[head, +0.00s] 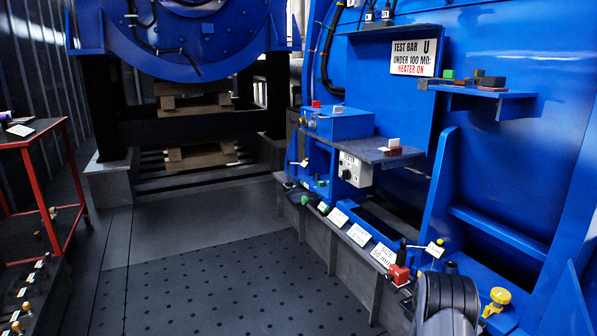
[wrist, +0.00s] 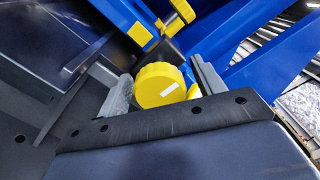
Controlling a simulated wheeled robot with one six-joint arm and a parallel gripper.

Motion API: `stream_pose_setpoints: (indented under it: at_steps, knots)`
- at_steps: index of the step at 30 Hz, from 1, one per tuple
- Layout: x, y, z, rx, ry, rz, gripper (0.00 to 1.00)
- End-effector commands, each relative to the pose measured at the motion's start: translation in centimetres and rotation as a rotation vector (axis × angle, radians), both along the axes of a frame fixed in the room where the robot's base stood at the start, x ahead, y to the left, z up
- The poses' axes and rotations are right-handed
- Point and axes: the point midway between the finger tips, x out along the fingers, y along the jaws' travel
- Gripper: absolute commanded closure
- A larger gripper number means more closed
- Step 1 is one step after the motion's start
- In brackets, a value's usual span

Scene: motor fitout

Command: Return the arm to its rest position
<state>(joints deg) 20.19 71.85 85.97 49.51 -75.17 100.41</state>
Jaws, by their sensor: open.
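My gripper (wrist: 161,70) shows in the wrist view with its two grey fingers apart. A round yellow knob (wrist: 158,86) with a white mark lies between the fingers in the picture; I cannot tell whether either finger touches it. Part of my arm (head: 447,304) stands at the bottom right of the head view, close to the blue frame. My gripper's fingers cannot be made out in the head view. A yellow knob (head: 498,296) shows just right of my arm there; I cannot tell whether it is the same knob.
The blue machine wall (head: 380,95) and its shelf (head: 482,92) rise at the right. A ledge with labelled cards (head: 358,235) runs along it. A red-framed table (head: 70,160) stands at the left. The dark perforated floor (head: 210,285) between is clear.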

Motion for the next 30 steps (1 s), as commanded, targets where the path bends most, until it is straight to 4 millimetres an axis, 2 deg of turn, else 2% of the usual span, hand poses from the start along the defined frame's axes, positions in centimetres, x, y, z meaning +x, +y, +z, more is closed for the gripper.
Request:
stream_pose_setpoints:
  at_steps: [30]
  knots:
    - [-0.01,0.00,0.12,-0.319,0.770,0.000,0.35]
